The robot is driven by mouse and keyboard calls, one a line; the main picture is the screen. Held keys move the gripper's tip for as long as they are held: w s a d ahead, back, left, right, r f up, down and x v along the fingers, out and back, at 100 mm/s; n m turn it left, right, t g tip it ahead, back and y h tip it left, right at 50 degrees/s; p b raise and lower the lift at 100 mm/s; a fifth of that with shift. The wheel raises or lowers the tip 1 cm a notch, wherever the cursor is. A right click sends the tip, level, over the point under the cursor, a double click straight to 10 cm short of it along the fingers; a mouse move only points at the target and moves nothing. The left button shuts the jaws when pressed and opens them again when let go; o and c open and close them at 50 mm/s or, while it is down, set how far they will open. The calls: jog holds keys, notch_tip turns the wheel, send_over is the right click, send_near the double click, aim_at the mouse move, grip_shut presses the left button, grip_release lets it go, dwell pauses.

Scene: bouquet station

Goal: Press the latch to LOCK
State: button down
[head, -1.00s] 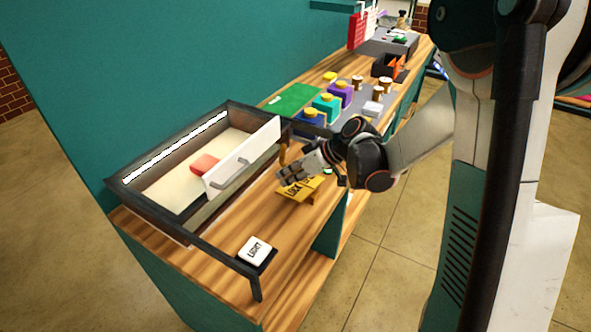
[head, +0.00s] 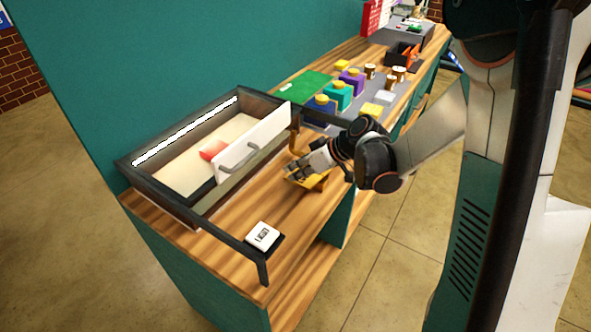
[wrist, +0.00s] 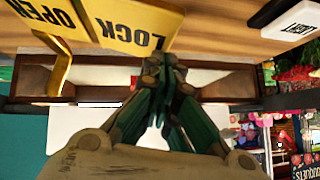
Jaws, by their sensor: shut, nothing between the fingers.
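The yellow latch plate (head: 316,183) sits on the wooden bench in front of the glass-framed case. In the wrist view its LOCK half (wrist: 130,25) and its OPEN half (wrist: 42,14) show, both upside down. A brass-coloured lever (head: 294,142) stands by the case corner; it also shows beside the OPEN half in the wrist view (wrist: 60,72). My gripper (head: 291,171) is shut and empty, over the plate, covering much of it in the head view. In the wrist view my fingertips (wrist: 163,72) are near the LOCK half. I cannot tell whether they touch anything.
The dark-framed case (head: 190,232) holds a drawer with a white front (head: 262,135) and a red item (head: 212,149). A white switch block (head: 263,236) is at the bench's near end. Coloured blocks (head: 338,94) and small jars stand farther along the bench.

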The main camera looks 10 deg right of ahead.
jog(key=shift+a+f, duration=0.1)
jog(key=shift+s+a+f+n+t+h+b, duration=0.25)
jog(key=shift+f+t+h+b, duration=0.1)
jog(key=shift+f+b, duration=0.15)
jog(key=shift+s+a+f+n+t+h+b, duration=0.1)
jog(key=shift+s+f+n+t+h+b, duration=0.05)
jog(key=shift+f+n+t+h+b, duration=0.3)
jog(key=shift+s+a+f+n+t+h+b, duration=0.1)
jog(key=shift+s+a+f+t+h+b, duration=0.1)
jog(key=shift+f+b, duration=0.6)
jog(key=shift+b, duration=0.25)
jog(key=shift+s, duration=0.1)
jog(key=shift+a, duration=0.1)
jog(key=shift+a+r+p, duration=0.1)
jog(key=shift+r+p, duration=0.3)
jog(key=shift+r, duration=0.1)
jog(key=a+r+p+v, duration=0.1)
jog(key=p+v, duration=0.4)
jog(key=v, duration=0.7)
jog(key=shift+a+r, duration=0.15)
jog(key=shift+a, duration=0.3)
